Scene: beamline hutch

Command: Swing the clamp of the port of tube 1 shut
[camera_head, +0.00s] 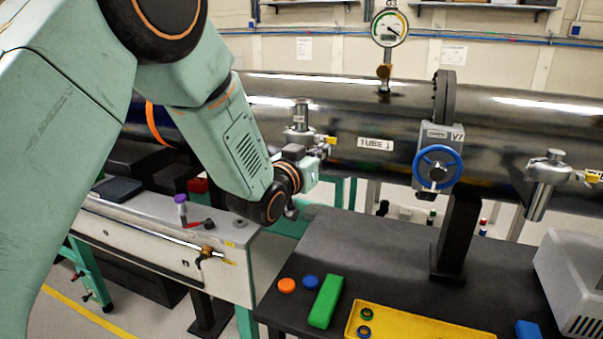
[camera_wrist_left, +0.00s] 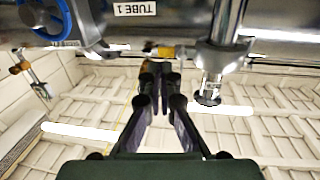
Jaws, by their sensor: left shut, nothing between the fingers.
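The tube (camera_head: 400,122) with the label "TUBE 1" (camera_head: 375,143) runs across the head view. Its port (camera_head: 301,118) stands left of the label, with a small yellow-ended clamp (camera_head: 329,140) at its side. My left gripper (camera_head: 318,155) is beside this port, just below the clamp, and partly hidden by its own wrist. In the left wrist view the gripper (camera_wrist_left: 155,70) is shut and empty, its tips close to the clamp's yellow end (camera_wrist_left: 165,51). The port (camera_wrist_left: 214,60) shows to the right there. I cannot tell whether the tips touch the clamp. My right gripper is out of view.
A valve with a blue handwheel (camera_head: 437,168) and a second port (camera_head: 545,180) are to the right. A gauge (camera_head: 389,29) rises above the tube. The dark table (camera_head: 400,265) holds a green block (camera_head: 326,301), a yellow tray (camera_head: 420,327) and small caps.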

